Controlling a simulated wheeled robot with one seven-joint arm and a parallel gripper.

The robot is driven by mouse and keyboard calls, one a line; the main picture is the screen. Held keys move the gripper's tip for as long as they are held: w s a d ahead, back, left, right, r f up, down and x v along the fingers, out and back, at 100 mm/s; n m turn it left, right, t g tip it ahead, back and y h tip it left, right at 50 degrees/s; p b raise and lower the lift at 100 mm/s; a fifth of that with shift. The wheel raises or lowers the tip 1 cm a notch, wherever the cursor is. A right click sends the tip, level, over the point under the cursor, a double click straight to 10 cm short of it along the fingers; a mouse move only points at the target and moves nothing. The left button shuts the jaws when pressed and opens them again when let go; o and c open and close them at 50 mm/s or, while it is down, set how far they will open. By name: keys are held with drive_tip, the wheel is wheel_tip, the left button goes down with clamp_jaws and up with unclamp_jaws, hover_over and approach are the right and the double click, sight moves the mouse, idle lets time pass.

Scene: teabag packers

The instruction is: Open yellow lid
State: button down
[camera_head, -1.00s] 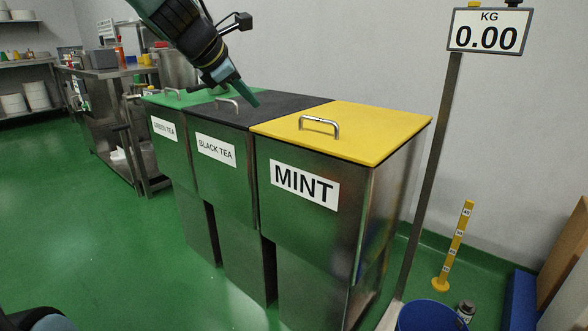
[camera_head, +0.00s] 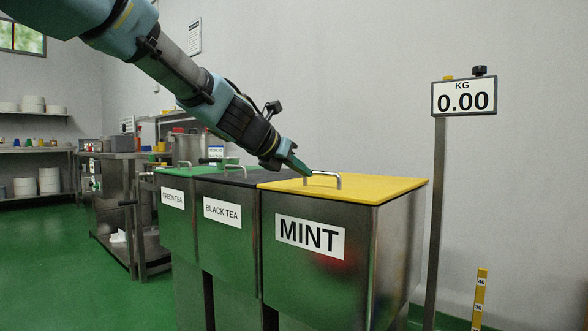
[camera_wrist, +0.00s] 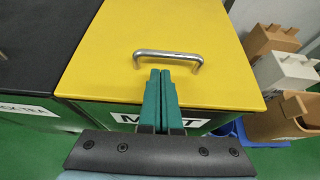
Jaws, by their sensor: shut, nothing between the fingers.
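The yellow lid (camera_head: 385,188) lies flat and closed on the steel bin labelled MINT (camera_head: 310,262). A metal bar handle (camera_head: 338,178) stands on the lid near its front edge. My gripper (camera_head: 306,173) is at the left end of the handle in the head view. In the wrist view the yellow lid (camera_wrist: 215,50) fills the middle, and my gripper (camera_wrist: 160,75) has its two green fingers together just in front of the handle (camera_wrist: 168,54). The fingers hold nothing. I cannot tell whether they touch the handle.
The black lid (camera_head: 240,177) and green lid (camera_head: 185,171) are closed on the bins to the left. A scale post (camera_head: 437,220) with a display (camera_head: 464,97) stands to the right. Cardboard boxes (camera_wrist: 280,40) show at the right in the wrist view.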

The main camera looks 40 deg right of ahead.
sight(313, 188)
drive_tip(key=x, duration=0.5)
drive_tip(key=shift+r+p, duration=0.2)
drive_tip(key=shift+p, duration=0.1)
